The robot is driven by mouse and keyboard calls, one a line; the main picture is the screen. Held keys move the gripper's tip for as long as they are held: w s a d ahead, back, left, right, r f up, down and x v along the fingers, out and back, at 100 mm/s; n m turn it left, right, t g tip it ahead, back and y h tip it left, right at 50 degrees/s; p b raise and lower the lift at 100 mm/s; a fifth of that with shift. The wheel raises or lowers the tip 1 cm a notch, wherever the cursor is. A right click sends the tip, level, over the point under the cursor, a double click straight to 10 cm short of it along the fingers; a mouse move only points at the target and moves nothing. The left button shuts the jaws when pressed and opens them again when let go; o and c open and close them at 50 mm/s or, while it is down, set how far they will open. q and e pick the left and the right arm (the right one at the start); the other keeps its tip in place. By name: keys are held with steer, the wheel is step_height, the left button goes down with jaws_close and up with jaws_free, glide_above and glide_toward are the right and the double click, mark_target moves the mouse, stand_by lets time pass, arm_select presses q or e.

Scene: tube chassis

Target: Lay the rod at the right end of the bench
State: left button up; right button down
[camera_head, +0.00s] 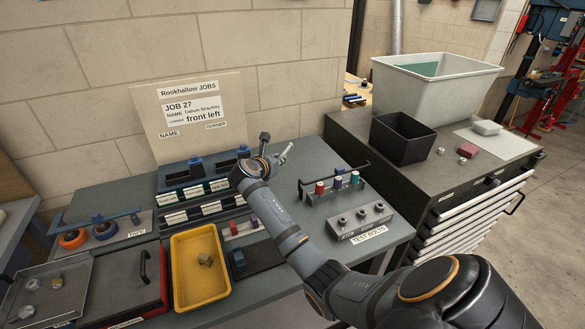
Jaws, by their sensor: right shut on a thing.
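My right arm reaches in from the lower right across the bench (392,228). Its gripper (277,157) is above the back middle of the bench, small and partly hidden by its own wrist. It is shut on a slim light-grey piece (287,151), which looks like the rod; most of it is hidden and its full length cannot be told. The right end of the bench, by the dark cabinet, holds a rack (337,186) with red, purple and green pieces and a grey TEST BOLTS block (361,222). My left gripper is not in view.
A yellow tray (183,296), a red-sided tray (108,283) and labelled bins (193,212) fill the left and middle. A job board (180,140) stands behind. The dark cabinet (449,173) at the right carries a black bin (401,140) and a large grey tub (435,82).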

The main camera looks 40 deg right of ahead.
steer(key=x, duration=0.5)
steer(key=shift+s+f, duration=0.25)
steer(key=shift+s, duration=0.05)
glide_above(290, 176)
step_height(290, 176, down, 5)
steer(key=shift+f, duration=0.1)
step_height(290, 176, down, 3)
steer(key=shift+w+d+f, duration=0.15)
steer(key=shift+b, duration=0.3)
steer(key=shift+f, duration=0.1)
steer(key=c, duration=1.3)
jaws_free()
